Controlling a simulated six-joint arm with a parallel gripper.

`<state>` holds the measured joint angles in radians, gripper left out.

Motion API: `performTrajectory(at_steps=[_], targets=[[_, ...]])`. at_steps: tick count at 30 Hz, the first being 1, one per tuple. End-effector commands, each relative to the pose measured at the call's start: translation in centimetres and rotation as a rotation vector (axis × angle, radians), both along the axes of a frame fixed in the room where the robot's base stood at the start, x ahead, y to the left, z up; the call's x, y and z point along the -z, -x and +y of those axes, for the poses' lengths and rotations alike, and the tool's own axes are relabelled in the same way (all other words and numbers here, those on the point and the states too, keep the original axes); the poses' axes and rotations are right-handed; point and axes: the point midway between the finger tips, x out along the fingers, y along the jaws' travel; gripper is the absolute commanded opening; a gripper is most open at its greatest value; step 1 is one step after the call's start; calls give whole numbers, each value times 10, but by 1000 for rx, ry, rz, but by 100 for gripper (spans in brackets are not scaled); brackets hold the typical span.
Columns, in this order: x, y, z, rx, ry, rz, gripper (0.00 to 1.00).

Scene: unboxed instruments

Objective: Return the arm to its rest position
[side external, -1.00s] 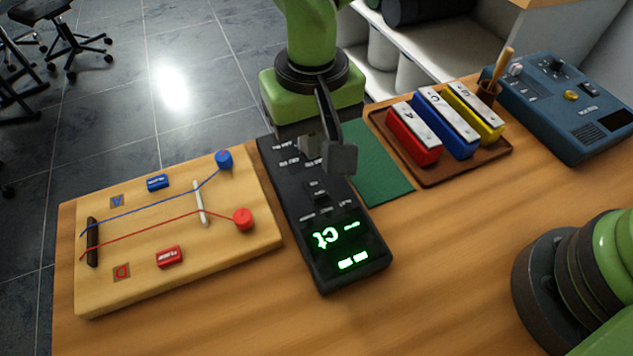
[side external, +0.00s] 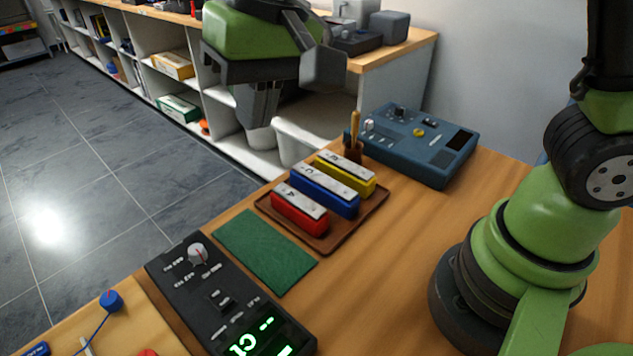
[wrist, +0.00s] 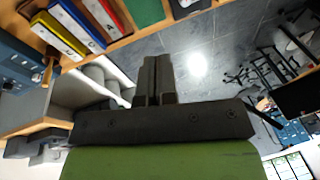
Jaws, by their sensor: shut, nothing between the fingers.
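My gripper (side external: 258,108) is raised at the back of the side external view, past the far edge of the bench, with its fingers pointing down. In the wrist view its two dark fingers (wrist: 157,75) are together with nothing between them. The gripper is clear of all the instruments. The fingertips are over the floor and shelf side in the picture; their exact height is hard to tell.
The bench holds a black tuner (side external: 222,298) with green display, a green mat (side external: 264,250), a brown tray (side external: 345,224) with red, blue and yellow chime bars, and a blue console (side external: 418,145). White shelves stand behind.

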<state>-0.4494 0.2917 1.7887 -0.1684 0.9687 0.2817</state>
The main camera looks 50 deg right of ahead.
Motion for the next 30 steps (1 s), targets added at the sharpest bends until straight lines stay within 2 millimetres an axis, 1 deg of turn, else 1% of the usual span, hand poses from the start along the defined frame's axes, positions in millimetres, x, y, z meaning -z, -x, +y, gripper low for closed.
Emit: performTrajectory(at_steps=[1, 3, 5, 6, 8, 9, 12, 15, 19, 23, 30], targets=[[-18, 9, -18, 27, -22, -38, 0], [-35, 23, -39, 57, -46, -82, 0], [-47, 38, -56, 81, -62, -123, 0], [-54, 48, -67, 97, -73, -151, 0], [-61, 64, -81, 121, -85, -195, 0], [-65, 76, -89, 138, -92, -223, 0], [-68, 102, -105, 173, -103, -290, 0], [-66, 123, -116, 200, -105, -346, 0], [-62, 139, -122, 222, -105, -392, 0], [-60, 144, -124, 229, -103, -408, 0], [-60, 144, -124, 228, -103, -408, 0]])
